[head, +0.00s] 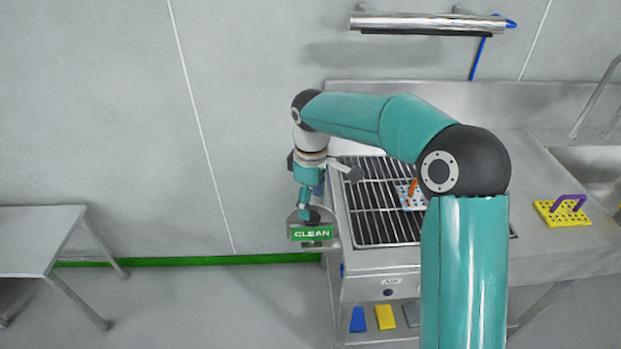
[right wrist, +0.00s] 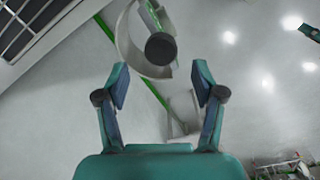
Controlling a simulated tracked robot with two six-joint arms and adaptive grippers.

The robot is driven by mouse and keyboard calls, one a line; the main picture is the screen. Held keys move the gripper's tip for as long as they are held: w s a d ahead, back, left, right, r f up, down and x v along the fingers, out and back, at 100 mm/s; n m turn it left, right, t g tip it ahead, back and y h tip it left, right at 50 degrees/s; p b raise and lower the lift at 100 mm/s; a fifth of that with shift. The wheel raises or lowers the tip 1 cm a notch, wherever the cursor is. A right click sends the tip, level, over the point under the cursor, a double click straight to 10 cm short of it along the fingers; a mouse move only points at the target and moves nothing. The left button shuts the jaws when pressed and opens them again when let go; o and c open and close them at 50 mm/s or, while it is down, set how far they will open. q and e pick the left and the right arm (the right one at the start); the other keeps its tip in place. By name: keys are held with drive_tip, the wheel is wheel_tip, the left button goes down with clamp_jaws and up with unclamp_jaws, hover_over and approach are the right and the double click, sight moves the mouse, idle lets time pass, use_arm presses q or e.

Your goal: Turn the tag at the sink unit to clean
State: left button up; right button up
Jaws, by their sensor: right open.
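The tag (head: 312,233) is a green plate reading CLEAN, at the left front corner of the sink unit (head: 400,257). In the right wrist view, a dark round knob (right wrist: 160,48) sits in front of a curved pale metal bracket (right wrist: 130,45), with a green edge above it. My right gripper (head: 308,213) is just above the tag in the head view. In the right wrist view, my right gripper (right wrist: 162,78) is open, its fingers apart and empty, with the knob just beyond the fingertips. My left gripper is not in view.
A dark grate (head: 380,215) holds a pale block with an orange handle (head: 408,195). A yellow block with a purple handle (head: 562,211) lies right of it, by the basin (head: 597,168). A steel table (head: 35,235) stands left. The floor between is clear.

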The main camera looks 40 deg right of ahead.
wheel_tip(320, 180, up, 8)
drive_tip(key=shift+f, duration=0.2)
idle(0.5)
